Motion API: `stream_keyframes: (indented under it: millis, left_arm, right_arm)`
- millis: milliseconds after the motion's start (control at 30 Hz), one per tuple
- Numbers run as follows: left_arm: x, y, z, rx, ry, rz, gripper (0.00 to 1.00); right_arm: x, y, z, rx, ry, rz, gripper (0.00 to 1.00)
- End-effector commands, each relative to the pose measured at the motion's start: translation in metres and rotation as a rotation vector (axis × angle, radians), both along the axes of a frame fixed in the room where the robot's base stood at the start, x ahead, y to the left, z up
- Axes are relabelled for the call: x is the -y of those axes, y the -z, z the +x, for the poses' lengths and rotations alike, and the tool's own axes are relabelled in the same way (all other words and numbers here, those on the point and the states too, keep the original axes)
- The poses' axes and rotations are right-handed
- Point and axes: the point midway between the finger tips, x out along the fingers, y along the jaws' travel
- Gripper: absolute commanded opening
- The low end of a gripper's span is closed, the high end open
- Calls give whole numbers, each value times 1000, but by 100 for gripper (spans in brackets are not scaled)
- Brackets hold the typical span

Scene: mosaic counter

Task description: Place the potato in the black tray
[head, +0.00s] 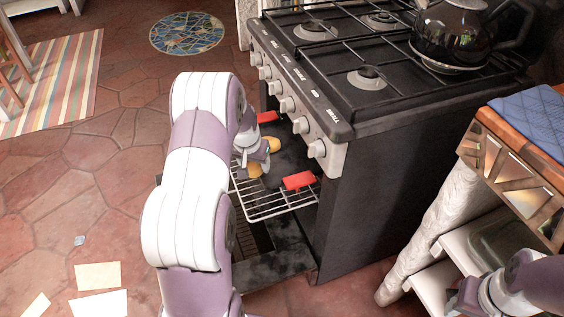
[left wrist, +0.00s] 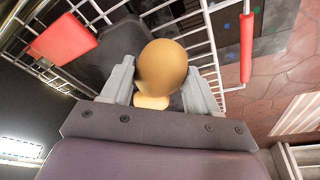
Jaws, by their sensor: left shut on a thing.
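My left gripper (head: 262,158) reaches over the pulled-out oven rack. In the left wrist view its two grey fingers (left wrist: 162,85) are shut on a yellow-brown potato (left wrist: 162,68). A second, paler yellow piece (left wrist: 152,102) shows just below it, partly hidden; I cannot tell what it is. Two yellow pieces also show by the gripper in the head view, the upper potato-like one (head: 272,145) and a lower one. The black tray (head: 290,158) with red handles (head: 299,181) sits on the rack; it also shows in the left wrist view (left wrist: 118,38), under the potato. Any gap between them is unclear.
The wire rack (head: 275,210) sticks out of the black stove (head: 375,170), below its knobs. A wooden counter with a blue cloth (head: 535,112) is at the right. My right arm shows at the bottom right; its fingertips are not clear.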

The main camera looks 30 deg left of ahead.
Motion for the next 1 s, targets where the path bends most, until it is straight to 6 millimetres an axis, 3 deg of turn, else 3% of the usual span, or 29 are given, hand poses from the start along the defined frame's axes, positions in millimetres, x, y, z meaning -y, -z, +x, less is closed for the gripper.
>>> stream_keyframes:
  millis: [133, 400, 567, 900, 933, 1000]
  left_arm:
    - [29, 5, 34, 1, 4, 0, 26]
    - [51, 2, 60, 2, 2, 1, 26]
    - [51, 37, 60, -1, -2, -1, 26]
    - [51, 38, 60, 0, -1, 0, 26]
    - [51, 38, 60, -1, -1, 0, 63]
    - [51, 38, 60, -1, -1, 0, 86]
  right_arm:
    - [0, 15, 0, 0, 0, 0, 43]
    - [0, 23, 0, 0, 0, 0, 43]
    - [0, 44, 0, 0, 0, 0, 43]
    - [0, 40, 0, 0, 0, 0, 43]
    - [0, 40, 0, 0, 0, 0, 43]
    - [0, 40, 0, 0, 0, 0, 43]
